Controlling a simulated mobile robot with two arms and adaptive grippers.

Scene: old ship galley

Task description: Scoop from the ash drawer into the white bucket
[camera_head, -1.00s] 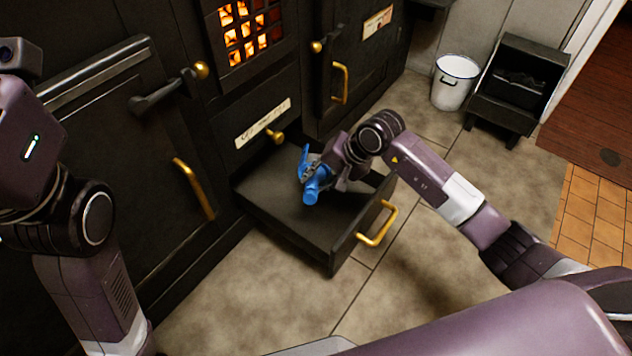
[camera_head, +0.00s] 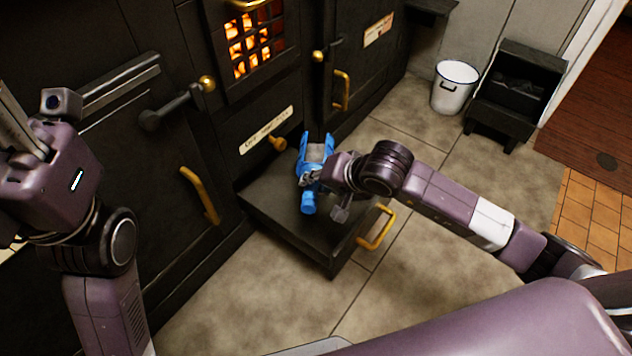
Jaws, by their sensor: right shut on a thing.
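The black ash drawer (camera_head: 268,213) is pulled out of the stove front and has a brass handle. My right gripper (camera_head: 315,177) is shut on a blue scoop (camera_head: 303,158) above the drawer. The scoop's open end points up and toward the stove, and its blue handle end sticks out below the gripper. Grey stuff that looks like ash shows in the scoop. The white bucket (camera_head: 449,96), with a dark rim, stands on the floor at the upper right. My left gripper (camera_head: 18,125) is at the left edge, partly cut off, away from the drawer.
The black stove (camera_head: 150,190) fills the left, with a glowing grate (camera_head: 258,48), brass knobs and handles. A black coal box (camera_head: 508,95) stands right of the bucket. Tiled floor (camera_head: 420,145) is clear between drawer and bucket.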

